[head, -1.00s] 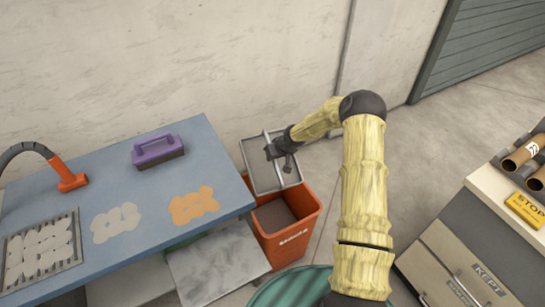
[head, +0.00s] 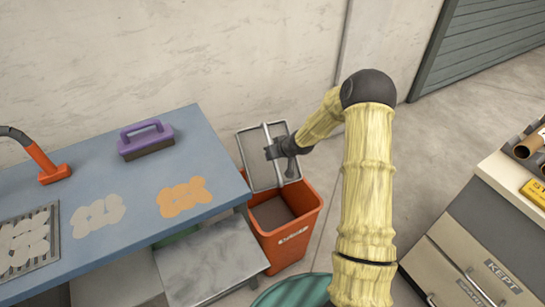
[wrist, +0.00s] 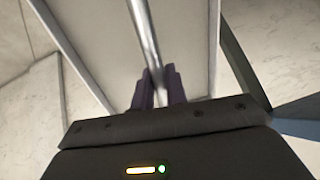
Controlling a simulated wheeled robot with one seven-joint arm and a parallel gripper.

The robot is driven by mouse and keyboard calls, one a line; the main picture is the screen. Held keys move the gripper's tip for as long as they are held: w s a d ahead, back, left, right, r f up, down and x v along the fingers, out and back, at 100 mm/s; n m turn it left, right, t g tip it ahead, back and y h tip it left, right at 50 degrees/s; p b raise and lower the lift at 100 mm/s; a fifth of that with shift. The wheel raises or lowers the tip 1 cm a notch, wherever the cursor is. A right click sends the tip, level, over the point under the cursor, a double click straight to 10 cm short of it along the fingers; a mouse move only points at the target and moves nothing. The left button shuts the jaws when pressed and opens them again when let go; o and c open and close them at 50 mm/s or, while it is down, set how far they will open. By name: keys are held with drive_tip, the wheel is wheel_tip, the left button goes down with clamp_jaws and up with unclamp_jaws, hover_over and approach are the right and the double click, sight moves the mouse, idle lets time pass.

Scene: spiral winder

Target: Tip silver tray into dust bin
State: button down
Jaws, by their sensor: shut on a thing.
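The silver tray (head: 258,170) is held steeply tilted above the back of the orange dust bin (head: 290,247). Its lower edge is near the bin's rim; I cannot tell whether they touch. My gripper (head: 280,150) is shut on the bar that runs across the tray. In the wrist view, the dark fingers of my gripper (wrist: 159,88) close around this metal bar (wrist: 146,40), with the pale tray face (wrist: 95,30) behind it. The bin is open at the top and a brownish-grey surface shows inside. No loose material shows on the tray face.
A blue table (head: 110,215) stands left of the bin, with a purple-handled brush (head: 147,141), orange and grey patches, a grate and an orange nozzle (head: 52,170). A grey metal shelf (head: 215,262) sits below its edge. A cabinet (head: 470,255) stands right. The wall is close behind.

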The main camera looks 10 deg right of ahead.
sight(275, 161)
drive_tip(key=shift+s+f+t+b, duration=0.2)
drive_tip(key=shift+t+b, duration=0.1)
drive_tip(key=shift+b, duration=0.7)
drive_tip(key=s+t+b, duration=0.1)
drive_tip(key=b, duration=0.2)
drive_tip(key=s+b, duration=0.1)
drive_tip(key=b, duration=0.3)
drive_tip(key=shift+d+t+y, duration=0.2)
drive_tip(key=shift+t+y, duration=0.1)
drive_tip(key=shift+t, duration=0.1)
drive_tip(key=s+t+b, duration=0.1)
drive_tip(key=b, duration=0.3)
drive_tip(key=shift+s+d+b, duration=0.1)
drive_tip(key=shift+s+b, duration=0.05)
drive_tip(key=shift+b, duration=0.15)
drive_tip(key=s+t+b, duration=0.1)
drive_tip(key=b, duration=0.2)
drive_tip(key=s+t+y+b, duration=0.1)
drive_tip(key=b, duration=0.3)
drive_tip(key=s+f+n+t+b, duration=0.1)
drive_tip(key=s+t+b, duration=0.1)
drive_tip(key=b, duration=0.2)
drive_tip(key=shift+s+d+f, duration=0.1)
drive_tip(key=shift+d, duration=0.25)
drive_tip(key=shift+s+t+y+b, duration=0.3)
drive_tip(key=shift+s+b, duration=0.1)
drive_tip(key=shift+b, duration=0.4)
drive_tip(key=shift+r, duration=0.2)
idle(0.5)
